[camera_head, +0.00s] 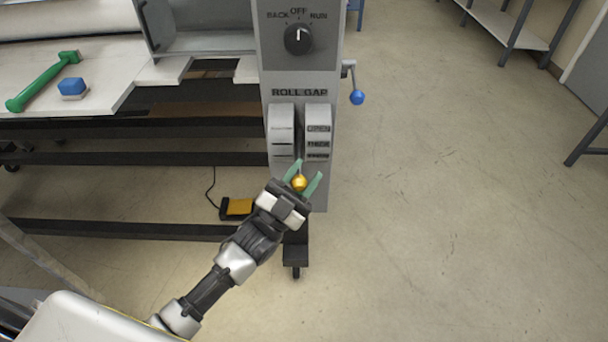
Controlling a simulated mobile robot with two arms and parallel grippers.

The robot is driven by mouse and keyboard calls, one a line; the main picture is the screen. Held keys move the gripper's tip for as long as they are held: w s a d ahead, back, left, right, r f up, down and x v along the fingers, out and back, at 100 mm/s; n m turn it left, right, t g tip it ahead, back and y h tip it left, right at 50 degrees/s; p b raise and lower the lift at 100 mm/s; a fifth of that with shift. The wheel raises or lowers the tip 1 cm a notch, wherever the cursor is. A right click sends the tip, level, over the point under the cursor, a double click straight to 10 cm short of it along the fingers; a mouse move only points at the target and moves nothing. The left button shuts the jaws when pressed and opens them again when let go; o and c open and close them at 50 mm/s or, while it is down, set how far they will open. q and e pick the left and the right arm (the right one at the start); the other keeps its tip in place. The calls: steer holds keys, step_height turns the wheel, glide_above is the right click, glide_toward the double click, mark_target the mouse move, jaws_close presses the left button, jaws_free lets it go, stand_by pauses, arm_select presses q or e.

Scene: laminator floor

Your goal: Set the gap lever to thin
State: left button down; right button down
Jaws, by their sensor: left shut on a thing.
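The gap lever's yellow ball knob (299,183) shows in the head view at the lower front of the grey machine column (300,83), under the ROLL GAP lettering. My left gripper (304,175) reaches up from the lower left, with its green fingers shut around the knob. Two curved plates flank the lever slot; the right label plate (318,128) reads OPEN at the top, with two smaller labels below. The knob appears just below the lowest label. The lever's shaft is mostly hidden, so I cannot tell its exact notch. My right gripper is not in view.
A BACK/OFF/RUN dial (299,39) points up to OFF. A blue-knobbed crank (357,97) sticks out at the column's right. A yellow foot pedal (238,207) lies on the floor.

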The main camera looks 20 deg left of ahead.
arm_select(q)
steer(key=shift+f, duration=0.15)
steer(key=c, duration=0.7)
jaws_free()
steer(key=shift+c, duration=0.2)
steer(key=b+v, duration=0.2)
steer(key=v, duration=0.8)
steer(key=shift+s+a, duration=0.2)
steer(key=shift+s, duration=0.05)
steer(key=shift+f, duration=0.2)
